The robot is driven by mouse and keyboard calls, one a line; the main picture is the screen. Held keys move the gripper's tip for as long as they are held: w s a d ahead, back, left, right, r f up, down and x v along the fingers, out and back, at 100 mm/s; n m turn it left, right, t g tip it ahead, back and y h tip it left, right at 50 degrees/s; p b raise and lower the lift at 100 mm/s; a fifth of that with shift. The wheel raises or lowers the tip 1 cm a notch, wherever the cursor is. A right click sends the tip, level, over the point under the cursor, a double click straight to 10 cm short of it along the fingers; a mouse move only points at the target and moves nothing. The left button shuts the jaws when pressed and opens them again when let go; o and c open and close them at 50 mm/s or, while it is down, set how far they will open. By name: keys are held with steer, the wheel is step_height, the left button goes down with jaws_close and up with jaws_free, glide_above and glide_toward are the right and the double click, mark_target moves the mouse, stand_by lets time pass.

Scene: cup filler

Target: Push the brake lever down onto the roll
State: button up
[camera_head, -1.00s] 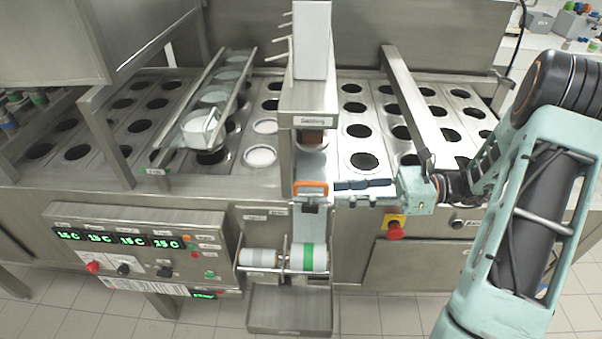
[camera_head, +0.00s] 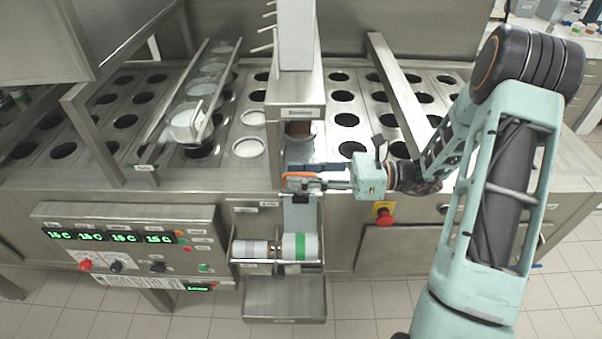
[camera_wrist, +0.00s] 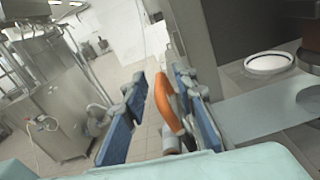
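The brake lever shows as an orange handle (camera_head: 299,178) on the front of the machine's central column, above the roll (camera_head: 300,248), which is white with a green band. My gripper (camera_head: 312,174) reaches in from the right at the height of the orange handle. In the wrist view the orange handle (camera_wrist: 168,104) lies between the two blue-padded fingers of my gripper (camera_wrist: 160,118). The fingers are apart. The handle is nearer the right finger; whether it touches is unclear. The lever stands clear above the roll.
A steel tray (camera_head: 285,300) hangs below the roll. A control panel (camera_head: 130,245) is at the left, and a red emergency button (camera_head: 385,217) sits right of the roll, below my wrist. The steel column (camera_head: 297,110) rises behind the handle. Floor in front is free.

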jaws_close()
stand_by(0.3)
